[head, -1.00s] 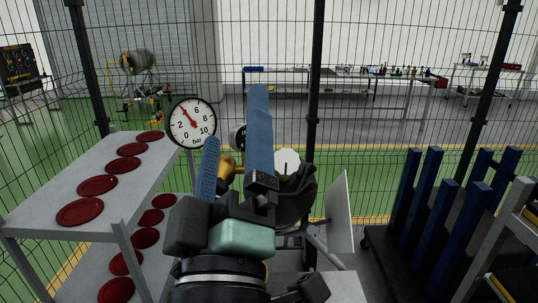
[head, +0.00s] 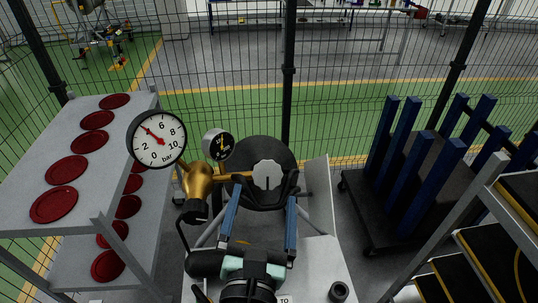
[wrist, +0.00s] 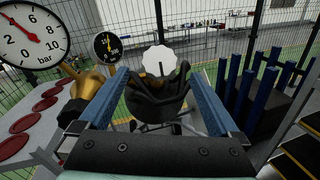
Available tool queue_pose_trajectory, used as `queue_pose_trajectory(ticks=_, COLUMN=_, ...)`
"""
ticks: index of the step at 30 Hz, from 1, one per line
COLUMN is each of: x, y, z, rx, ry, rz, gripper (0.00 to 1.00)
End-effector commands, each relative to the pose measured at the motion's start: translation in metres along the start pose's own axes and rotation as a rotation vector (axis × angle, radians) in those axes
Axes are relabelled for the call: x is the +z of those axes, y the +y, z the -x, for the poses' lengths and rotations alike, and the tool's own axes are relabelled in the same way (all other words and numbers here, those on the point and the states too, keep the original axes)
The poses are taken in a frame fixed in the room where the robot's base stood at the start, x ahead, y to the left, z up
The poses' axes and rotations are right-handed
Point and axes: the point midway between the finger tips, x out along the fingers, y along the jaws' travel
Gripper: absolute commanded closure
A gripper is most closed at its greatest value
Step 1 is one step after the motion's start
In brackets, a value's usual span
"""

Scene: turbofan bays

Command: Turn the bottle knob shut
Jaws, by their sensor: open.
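The bottle knob (head: 267,175) is a white, scalloped disc with a dark mark on its face. It sits in front of a rounded dark bottle top (head: 246,154), within a black guard. It also shows in the wrist view (wrist: 159,60), upper middle. My gripper (head: 262,200) is open, with its two long blue fingers spread apart. In the wrist view my gripper (wrist: 158,76) points toward the knob, which appears between and beyond the fingertips. The fingers are not on the knob. A brass regulator (head: 197,187) stands left of the knob.
A large bar gauge (head: 157,138) and a smaller dark-faced gauge (head: 218,145) stand left of the knob. A grey shelf (head: 83,208) with red discs is further left. A pale panel (head: 320,195) and a blue-posted rack (head: 400,170) are right. Wire fencing runs behind.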

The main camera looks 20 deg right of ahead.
Motion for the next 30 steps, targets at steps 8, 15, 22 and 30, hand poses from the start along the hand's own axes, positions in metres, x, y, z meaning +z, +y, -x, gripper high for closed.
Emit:
queue_pose_trajectory(ticks=8, x=0.004, y=0.001, z=-0.055, rx=-0.001, ry=-0.001, rz=-0.003, gripper=0.02)
queue_pose_trajectory(ticks=15, x=0.002, y=0.001, z=-0.086, rx=0.001, ry=-0.001, rz=-0.005, gripper=0.02)
queue_pose_trajectory(ticks=22, x=0.001, y=0.001, z=-0.097, rx=0.001, ry=-0.001, rz=-0.005, gripper=0.02)
queue_pose_trajectory(ticks=30, x=0.001, y=0.001, z=-0.097, rx=0.002, ry=-0.001, rz=-0.005, gripper=0.07)
